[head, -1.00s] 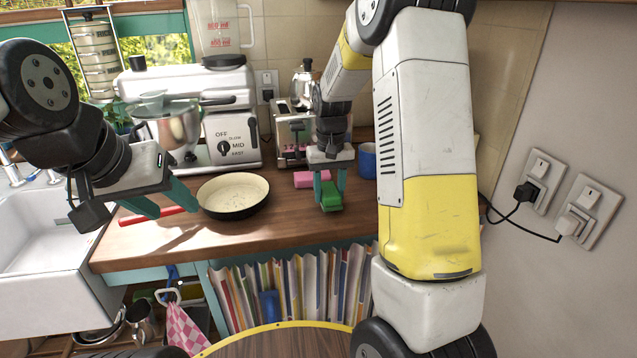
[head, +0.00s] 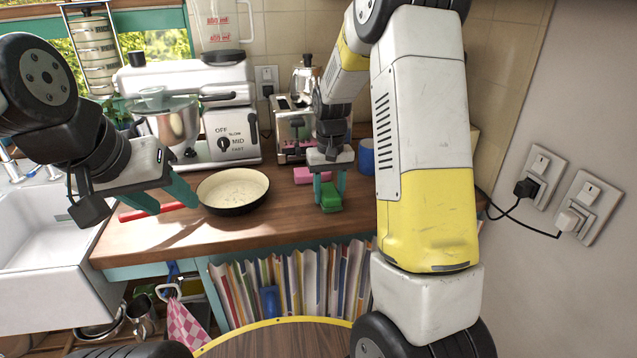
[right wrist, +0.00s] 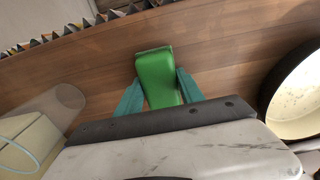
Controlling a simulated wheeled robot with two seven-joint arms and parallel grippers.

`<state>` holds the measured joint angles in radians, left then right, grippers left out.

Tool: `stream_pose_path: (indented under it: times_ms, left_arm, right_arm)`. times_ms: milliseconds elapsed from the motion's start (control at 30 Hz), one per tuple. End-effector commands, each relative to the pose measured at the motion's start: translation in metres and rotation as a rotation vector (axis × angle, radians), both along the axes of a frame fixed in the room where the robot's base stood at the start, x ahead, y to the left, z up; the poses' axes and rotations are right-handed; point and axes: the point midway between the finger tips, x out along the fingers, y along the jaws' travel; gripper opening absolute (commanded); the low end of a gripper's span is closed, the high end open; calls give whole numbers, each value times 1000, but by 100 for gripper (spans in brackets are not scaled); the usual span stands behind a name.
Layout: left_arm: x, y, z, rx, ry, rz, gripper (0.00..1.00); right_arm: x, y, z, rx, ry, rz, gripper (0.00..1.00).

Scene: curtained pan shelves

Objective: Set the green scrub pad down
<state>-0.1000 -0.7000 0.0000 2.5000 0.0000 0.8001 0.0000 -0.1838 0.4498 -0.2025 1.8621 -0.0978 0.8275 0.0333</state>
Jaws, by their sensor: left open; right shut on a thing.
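The green scrub pad (head: 330,197) is between the fingers of my right gripper (head: 330,190), at the right part of the wooden counter. In the right wrist view the pad (right wrist: 156,72) sits between the two teal fingers of my right gripper (right wrist: 158,92), which is shut on it. The pad is low over the counter; I cannot tell whether it touches the wood. My left gripper (head: 165,196) is open and empty, left of the frying pan, above its red handle.
The frying pan (head: 232,191) stands on the counter (head: 275,225) left of the pad. A pink pad (head: 303,175) lies just behind the green one. A blue mug (head: 367,157), toaster (head: 297,128) and stand mixer (head: 190,115) are further back.

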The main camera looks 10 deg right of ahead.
Motion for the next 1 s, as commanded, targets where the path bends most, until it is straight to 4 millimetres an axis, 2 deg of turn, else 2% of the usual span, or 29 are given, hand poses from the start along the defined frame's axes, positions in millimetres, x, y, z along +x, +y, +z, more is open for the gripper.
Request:
stream_pose_path:
  times_ms: [67, 100, 200, 233, 600, 1000]
  left_arm:
    - [0, 0, 0, 0, 0, 0, 48]
    - [0, 0, 0, 0, 0, 0, 48]
    - [0, 0, 0, 0, 0, 0, 48]
    - [0, 0, 0, 0, 0, 0, 48]
    - [0, 0, 0, 0, 0, 0, 48]
    - [0, 0, 0, 0, 0, 0, 48]
  right_arm:
    - [0, 0, -1, 0, 0, 0, 0]
    - [0, 0, -2, 0, 0, 0, 47]
    - [0, 0, -1, 0, 0, 0, 66]
    - [0, 0, -1, 0, 0, 0, 70]
    - [1, 0, 4, 0, -2, 0, 70]
    - [0, 0, 66, 1, -3, 1, 70]
